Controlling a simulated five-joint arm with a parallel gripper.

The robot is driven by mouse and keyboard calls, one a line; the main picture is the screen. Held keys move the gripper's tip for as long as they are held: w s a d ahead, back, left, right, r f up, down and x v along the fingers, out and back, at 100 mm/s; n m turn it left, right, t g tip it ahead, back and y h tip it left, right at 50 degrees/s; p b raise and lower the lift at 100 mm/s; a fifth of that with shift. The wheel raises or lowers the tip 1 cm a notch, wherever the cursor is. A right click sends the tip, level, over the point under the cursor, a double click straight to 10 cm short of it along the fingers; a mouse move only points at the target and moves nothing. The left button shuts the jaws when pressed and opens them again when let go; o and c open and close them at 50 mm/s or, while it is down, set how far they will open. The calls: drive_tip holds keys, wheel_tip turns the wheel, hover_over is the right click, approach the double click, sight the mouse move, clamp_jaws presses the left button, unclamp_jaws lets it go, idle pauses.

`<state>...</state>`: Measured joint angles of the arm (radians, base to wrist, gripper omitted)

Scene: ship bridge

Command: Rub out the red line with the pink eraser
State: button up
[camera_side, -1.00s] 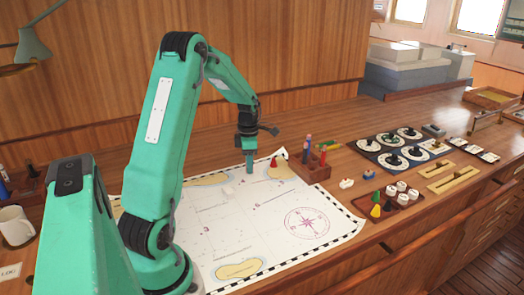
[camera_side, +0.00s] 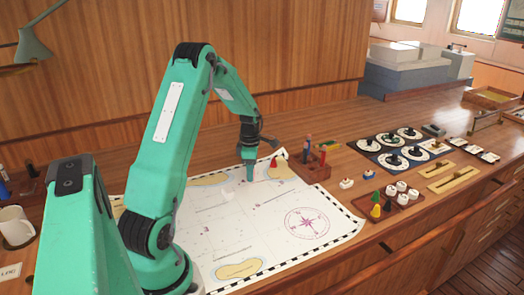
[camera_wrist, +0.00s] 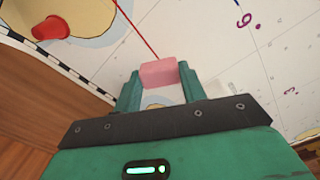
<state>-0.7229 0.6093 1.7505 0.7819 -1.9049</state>
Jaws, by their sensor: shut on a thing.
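My gripper (camera_wrist: 160,84) is shut on the pink eraser (camera_wrist: 159,72), a small block held between its two green fingers in the wrist view. The red line (camera_wrist: 136,30) is a thin stroke on the white chart (camera_wrist: 205,35). It runs from the top of the wrist view down to the eraser, where its end meets the eraser's edge or is hidden behind it. In the side view my gripper (camera_side: 250,177) points down low over the far part of the chart (camera_side: 240,215). I cannot tell whether the eraser touches the paper.
A red cone (camera_wrist: 49,29) stands on a tan island left of my gripper; it also shows in the side view (camera_side: 277,159). A wooden pen holder (camera_side: 318,170) stands to the right. A tray of pegs (camera_side: 375,210) lies farther right. The chart's middle is clear.

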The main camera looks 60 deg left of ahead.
drive_tip(key=shift+f, duration=0.55)
drive_tip(key=shift+w+f, duration=0.2)
drive_tip(key=shift+w+d, duration=0.25)
drive_tip(key=shift+w, duration=1.55)
drive_tip(key=shift+w+d, duration=0.25)
drive_tip(key=shift+w, duration=1.55)
drive_tip(key=shift+w+d, duration=0.25)
drive_tip(key=shift+w, duration=1.55)
approach(258, 182)
drive_tip(key=shift+s+a+f, duration=0.1)
drive_tip(key=shift+s+f, duration=0.3)
drive_tip(key=shift+f, duration=0.5)
drive_tip(key=shift+s+a+f, duration=0.1)
drive_tip(key=shift+s+f, duration=0.35)
drive_tip(key=shift+f, duration=0.5)
drive_tip(key=shift+s+f, duration=0.4)
drive_tip(key=shift+f, duration=0.5)
drive_tip(key=shift+f, duration=0.45)
drive_tip(key=shift+w, duration=0.15)
drive_tip(key=shift+w+d, duration=0.2)
drive_tip(key=shift+w, duration=0.8)
